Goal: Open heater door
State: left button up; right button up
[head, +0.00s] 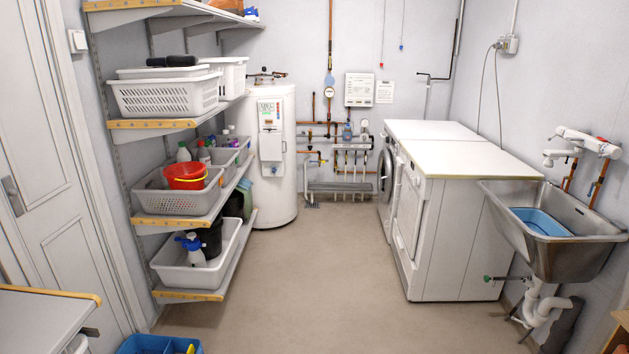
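The heater (285,185) is a tall white cylinder standing on the floor at the far wall, just right of the shelves. A flat white panel with a label at its top (270,128) is on its front and looks closed. I cannot tell for certain whether this panel is the heater door. Pipes and fittings rise from the heater's top. The heater's left side is partly hidden by the shelves and bins. Neither of my grippers is in view.
Shelves (180,222) with bins line the left wall. White machines (445,225) and a steel sink (495,200) stand on the right. A blue crate (135,346) and a worktop (45,312) are at the front left. The floor (325,270) between is clear.

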aim_at(270, 144)
jog(key=i+z, duration=0.1)
jog(key=i, duration=2.6)
